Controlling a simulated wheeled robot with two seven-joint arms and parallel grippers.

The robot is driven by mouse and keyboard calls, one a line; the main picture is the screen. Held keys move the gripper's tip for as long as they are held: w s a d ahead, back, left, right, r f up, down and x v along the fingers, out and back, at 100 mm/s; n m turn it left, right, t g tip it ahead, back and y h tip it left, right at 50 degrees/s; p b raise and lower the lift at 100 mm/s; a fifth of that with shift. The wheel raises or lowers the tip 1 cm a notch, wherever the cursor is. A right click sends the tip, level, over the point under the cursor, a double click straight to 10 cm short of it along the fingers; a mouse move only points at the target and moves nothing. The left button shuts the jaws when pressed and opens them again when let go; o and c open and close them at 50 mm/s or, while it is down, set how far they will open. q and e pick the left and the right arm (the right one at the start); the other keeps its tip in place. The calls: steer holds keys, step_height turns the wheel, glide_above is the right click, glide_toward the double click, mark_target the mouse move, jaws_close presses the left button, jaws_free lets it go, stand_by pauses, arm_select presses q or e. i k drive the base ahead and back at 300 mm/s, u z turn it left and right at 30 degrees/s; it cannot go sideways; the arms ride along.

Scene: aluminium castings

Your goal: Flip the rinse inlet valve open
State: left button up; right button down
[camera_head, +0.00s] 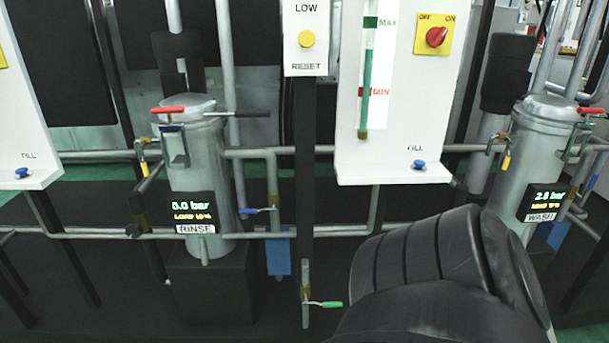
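The rinse housing (202,160) is a grey metal cylinder left of centre, with a RINSE label (195,229) and a display (192,207) reading 0.0 bar. A red handle (168,109) and a black handle (252,114) show at its top. A small yellow-handled valve (143,165) sits on the pipe at its left. A blue-handled valve (258,210) is on the pipe at its right, its handle roughly level. A green-handled valve (325,304) is lower, near the centre. No label shows which valve is the rinse inlet. Neither gripper's fingers show.
My dark arm link (430,270) covers the bottom right. The wash housing (530,160), reading 2.8 bar, stands at the right. A white panel with a level gauge (368,80), red rotary switch (436,37) and blue FILL knob (418,164) lies between the housings. Pipes cross the space.

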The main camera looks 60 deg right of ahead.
mark_target(257, 210)
steer(key=z, duration=0.8)
steer(key=i, duration=1)
steer(key=z, duration=0.25)
